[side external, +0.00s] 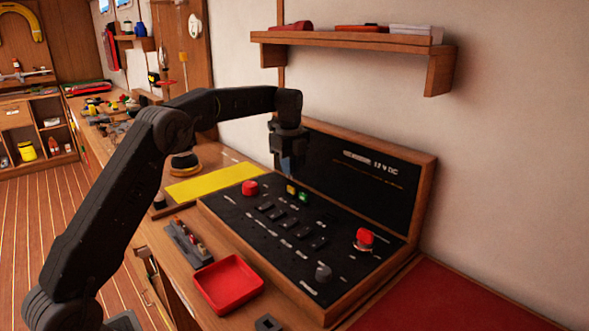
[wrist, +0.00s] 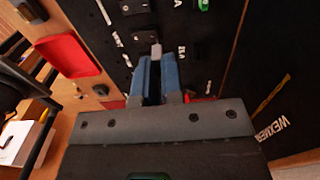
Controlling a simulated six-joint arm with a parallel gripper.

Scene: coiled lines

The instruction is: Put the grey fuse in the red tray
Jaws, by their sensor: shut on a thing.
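My gripper (side external: 287,168) is over the back part of the black fuse panel (side external: 262,228), near its upright lid. In the wrist view its blue fingers (wrist: 156,62) are shut on a small light grey piece, which looks like the grey fuse (wrist: 156,49). Only the fuse's end shows past the fingertips; I cannot tell whether it touches the panel. The grey fuse is hidden in the side view. The red tray (side external: 228,284) lies empty on the bench in front of the panel, and shows at the upper left of the wrist view (wrist: 68,53).
A yellow fuse (side external: 291,190) and a green fuse (side external: 304,197) stand on the panel near my gripper. Red knobs (side external: 250,187) (side external: 365,237) stick up from it. A grey rack (side external: 188,242) with small parts lies left of the panel. A shelf (side external: 345,40) hangs above.

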